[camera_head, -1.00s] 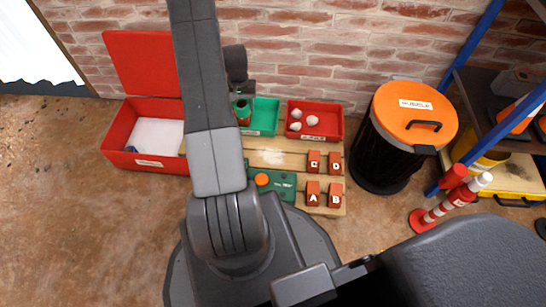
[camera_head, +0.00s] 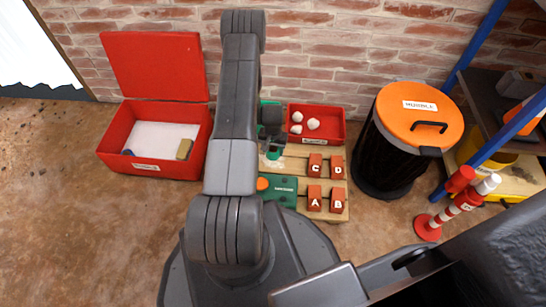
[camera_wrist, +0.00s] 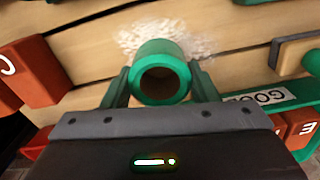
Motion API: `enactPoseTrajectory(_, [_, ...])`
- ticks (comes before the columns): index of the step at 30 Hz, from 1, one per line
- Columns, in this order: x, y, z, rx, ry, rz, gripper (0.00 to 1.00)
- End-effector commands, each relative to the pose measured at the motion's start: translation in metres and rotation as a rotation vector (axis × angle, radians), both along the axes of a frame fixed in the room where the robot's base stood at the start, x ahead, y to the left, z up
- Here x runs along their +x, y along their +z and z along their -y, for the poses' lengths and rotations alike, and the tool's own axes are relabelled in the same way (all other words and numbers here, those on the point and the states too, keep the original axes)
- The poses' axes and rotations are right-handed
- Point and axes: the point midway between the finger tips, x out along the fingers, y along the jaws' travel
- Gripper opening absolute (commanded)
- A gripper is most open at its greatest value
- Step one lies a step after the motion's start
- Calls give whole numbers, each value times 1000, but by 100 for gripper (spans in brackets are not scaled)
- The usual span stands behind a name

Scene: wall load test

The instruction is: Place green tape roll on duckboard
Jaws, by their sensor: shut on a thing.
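The green tape roll (camera_wrist: 160,52) is between the two fingers of my gripper (camera_wrist: 158,84), its round hole facing the wrist camera. My gripper is shut on it. In the head view my gripper (camera_head: 273,150) is over the left part of the wooden duckboard (camera_head: 296,163), and the roll is small and partly hidden by the arm. In the wrist view the duckboard's planks (camera_wrist: 95,55) lie behind the roll, with a whitish speckled patch beside it. I cannot tell whether the roll touches the planks.
Red blocks lettered C (camera_head: 315,163), D (camera_head: 337,167), A (camera_head: 314,196) and B (camera_head: 337,199) stand on the right. A green panel (camera_head: 282,188) is in front. A red bin (camera_head: 341,131) with pale lumps is behind. An open red box (camera_head: 120,137) stands left, an orange-lidded barrel (camera_head: 405,103) right.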

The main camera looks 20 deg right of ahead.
Motion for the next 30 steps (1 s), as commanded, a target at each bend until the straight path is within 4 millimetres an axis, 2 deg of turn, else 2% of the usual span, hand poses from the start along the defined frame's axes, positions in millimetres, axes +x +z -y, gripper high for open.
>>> enactPoseTrajectory(9, [0, -39, 0, 0, 1, 0, 29])
enactPoseTrajectory(20, [0, -42, 0, -1, 1, 1, 29])
enactPoseTrajectory(21, [0, -42, 0, -1, 1, 1, 56])
enactPoseTrajectory(24, [0, -41, 0, -1, 1, 1, 75])
enactPoseTrajectory(30, [0, -41, 0, -1, 1, 1, 75])
